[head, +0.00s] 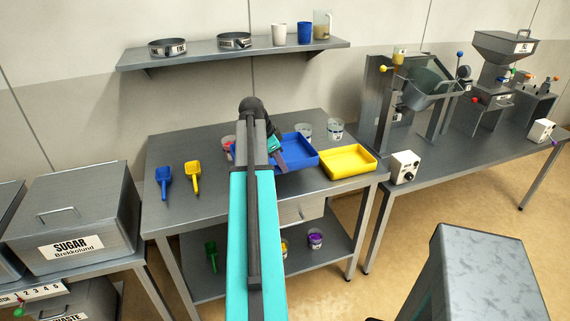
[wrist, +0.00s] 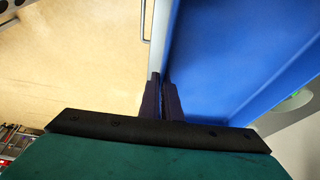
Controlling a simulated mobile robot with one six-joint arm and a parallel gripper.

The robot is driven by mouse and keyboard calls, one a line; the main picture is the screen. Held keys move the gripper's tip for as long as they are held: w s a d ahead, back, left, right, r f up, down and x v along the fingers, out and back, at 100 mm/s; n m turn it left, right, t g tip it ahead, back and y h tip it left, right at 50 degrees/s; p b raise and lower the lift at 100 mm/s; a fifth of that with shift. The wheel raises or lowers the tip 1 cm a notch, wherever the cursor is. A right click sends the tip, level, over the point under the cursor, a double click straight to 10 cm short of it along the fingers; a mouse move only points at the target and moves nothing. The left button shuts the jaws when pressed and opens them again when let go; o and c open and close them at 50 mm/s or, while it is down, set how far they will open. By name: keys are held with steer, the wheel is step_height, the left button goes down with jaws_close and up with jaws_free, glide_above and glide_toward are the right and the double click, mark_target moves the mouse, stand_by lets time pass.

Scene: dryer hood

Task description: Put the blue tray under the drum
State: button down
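My gripper (head: 280,162) is at the tray's near left side. In the wrist view its dark fingers (wrist: 161,98) are close together with the tray's near wall between them, so it looks shut on that wall. I cannot tell whether the tray is lifted off the table. The drum (head: 425,88) is tilted in a metal frame on the right table.
A yellow tray (head: 347,161) lies just right of the blue one. Clear cups (head: 305,131) stand behind. A blue scoop (head: 164,181) and a yellow scoop (head: 193,177) lie at left. A control box (head: 404,167) sits at the right table's near corner. A gap separates the tables.

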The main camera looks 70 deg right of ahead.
steer(key=w+a+r+n+t+h, duration=0.1)
steer(key=w+a+r+n+t, duration=0.15)
steer(key=w+a+n, duration=0.85)
steer(key=w+a+r+n+t, duration=0.1)
steer(key=w+a+n+t, duration=0.2)
steer(key=w+a, duration=1.6)
steer(key=w+a+r+n+t+y, duration=0.1)
steer(key=w+a+n, duration=0.2)
steer(key=a, duration=0.9)
steer(key=w+a+r+n+y, duration=0.1)
steer(key=w+a+n, duration=0.3)
steer(key=a, duration=0.8)
steer(key=w+a+r+n+t+y+b, duration=0.1)
steer(key=w+a+n+y, duration=0.1)
steer(key=a+n, duration=0.5)
steer(key=w+a, duration=0.1)
steer(key=a, duration=0.4)
steer(key=shift+w+a+t, duration=0.15)
steer(key=shift+a+t, duration=0.05)
steer(key=shift+t, duration=0.15)
steer(key=shift+f, duration=0.1)
